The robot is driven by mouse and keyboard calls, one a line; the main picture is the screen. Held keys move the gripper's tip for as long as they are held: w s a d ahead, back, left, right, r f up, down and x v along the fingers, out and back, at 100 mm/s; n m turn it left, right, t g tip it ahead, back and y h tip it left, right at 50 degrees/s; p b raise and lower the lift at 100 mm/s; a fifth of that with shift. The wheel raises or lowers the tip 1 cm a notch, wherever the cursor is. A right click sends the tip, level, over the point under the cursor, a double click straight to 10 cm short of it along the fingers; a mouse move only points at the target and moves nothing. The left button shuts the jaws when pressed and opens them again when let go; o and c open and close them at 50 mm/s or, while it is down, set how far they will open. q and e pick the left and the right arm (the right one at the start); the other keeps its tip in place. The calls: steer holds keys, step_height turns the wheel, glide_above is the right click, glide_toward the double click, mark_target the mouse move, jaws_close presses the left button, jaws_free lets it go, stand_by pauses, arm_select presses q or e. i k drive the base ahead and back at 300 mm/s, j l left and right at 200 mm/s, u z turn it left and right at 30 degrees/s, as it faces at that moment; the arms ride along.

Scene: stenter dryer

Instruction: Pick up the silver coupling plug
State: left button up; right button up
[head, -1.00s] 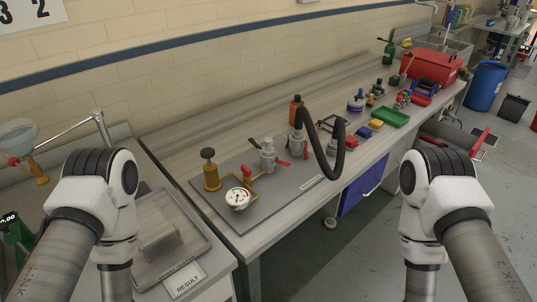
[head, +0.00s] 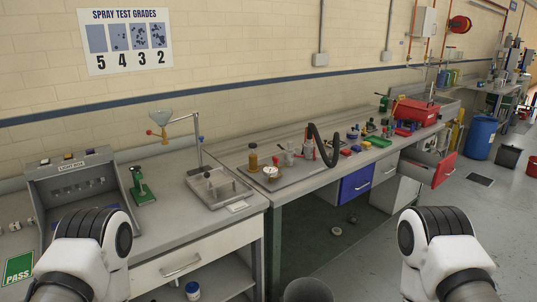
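I cannot single out the silver coupling plug at this distance. On the long bench a grey board (head: 291,182) carries small silver-grey fittings (head: 289,156) with red levers, a brass-coloured cylinder (head: 253,158) and a white dial gauge (head: 271,172). A black hose (head: 333,158) arches up from the board's right part and comes down on its right side; what is on its end is too small to tell. Only the upper parts of my two arms show at the bottom left and bottom right. Both grippers are out of view.
On the nearer left bench stand a light box (head: 79,185), a green stand (head: 143,187) and a metal tray (head: 215,196) under a spray funnel. Further right are a green tray (head: 376,141), a red toolbox (head: 415,112) and an open red drawer (head: 443,171). A grey bin (head: 308,291) stands close in front.

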mark_target(290, 143)
steer(key=i+l+u, duration=0.2)
steer(key=u, duration=0.15)
steer(key=i+l+u, duration=0.15)
steer(key=l+u, duration=0.15)
steer(key=i+l+u, duration=0.1)
steer(key=l+u, duration=0.25)
steer(key=i+l+u, duration=0.1)
steer(key=l+u, duration=0.25)
steer(key=l, duration=0.1)
